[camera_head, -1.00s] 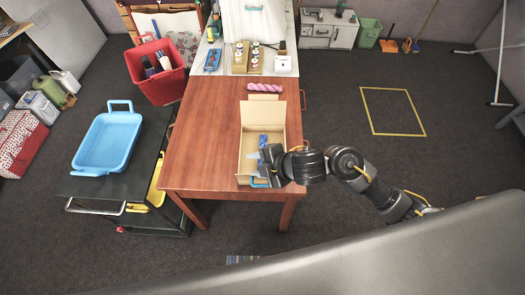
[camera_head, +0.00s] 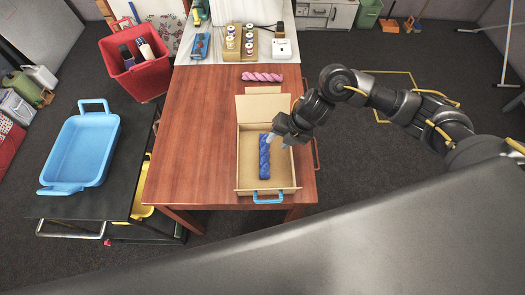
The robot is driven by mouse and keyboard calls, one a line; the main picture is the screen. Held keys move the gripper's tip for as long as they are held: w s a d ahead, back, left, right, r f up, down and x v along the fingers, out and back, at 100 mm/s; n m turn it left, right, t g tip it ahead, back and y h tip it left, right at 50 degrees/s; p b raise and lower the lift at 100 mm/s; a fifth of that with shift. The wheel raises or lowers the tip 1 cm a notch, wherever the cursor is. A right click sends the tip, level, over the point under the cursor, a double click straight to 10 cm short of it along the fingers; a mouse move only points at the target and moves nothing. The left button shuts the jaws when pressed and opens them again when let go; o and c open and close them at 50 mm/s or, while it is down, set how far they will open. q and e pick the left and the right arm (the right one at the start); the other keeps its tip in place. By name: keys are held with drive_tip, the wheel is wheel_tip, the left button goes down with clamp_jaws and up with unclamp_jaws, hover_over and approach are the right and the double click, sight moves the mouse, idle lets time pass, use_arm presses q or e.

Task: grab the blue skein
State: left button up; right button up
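The blue skein (camera_head: 264,158) lies lengthwise inside an open cardboard box (camera_head: 246,178) on the wooden table. My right gripper (camera_head: 277,141) is over the right part of the box, close beside the skein's upper right. Its fingers point left and down and look parted, with nothing seen between them. I cannot tell whether a fingertip touches the skein. My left gripper is not in view.
A pink skein (camera_head: 262,77) lies on the table (camera_head: 199,128) behind the box. A blue handle (camera_head: 268,198) is at the box's near side. A blue tray (camera_head: 83,148) stands on a dark cart at left. A red bin (camera_head: 144,78) is behind it. The table left of the box is clear.

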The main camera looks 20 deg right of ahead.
sight(267, 154)
drive_tip(key=x, duration=0.3)
drive_tip(key=shift+s+d+f, duration=0.15)
drive_tip(key=shift+s+f, duration=0.1)
drive_tip(key=shift+f, duration=0.15)
drive_tip(key=shift+x, duration=0.85)
drive_tip(key=shift+w, duration=0.15)
drive_tip(key=shift+f, duration=0.3)
drive_tip(key=x, duration=0.4)
drive_tip(key=shift+w+f+p, duration=0.1)
drive_tip(key=shift+w+p, duration=0.1)
drive_tip(key=shift+p, duration=0.15)
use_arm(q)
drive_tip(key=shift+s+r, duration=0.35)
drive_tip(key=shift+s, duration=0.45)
use_arm(e)
drive_tip(key=shift+s, duration=0.15)
drive_tip(key=shift+f, duration=0.1)
drive_tip(key=shift+c, duration=0.2)
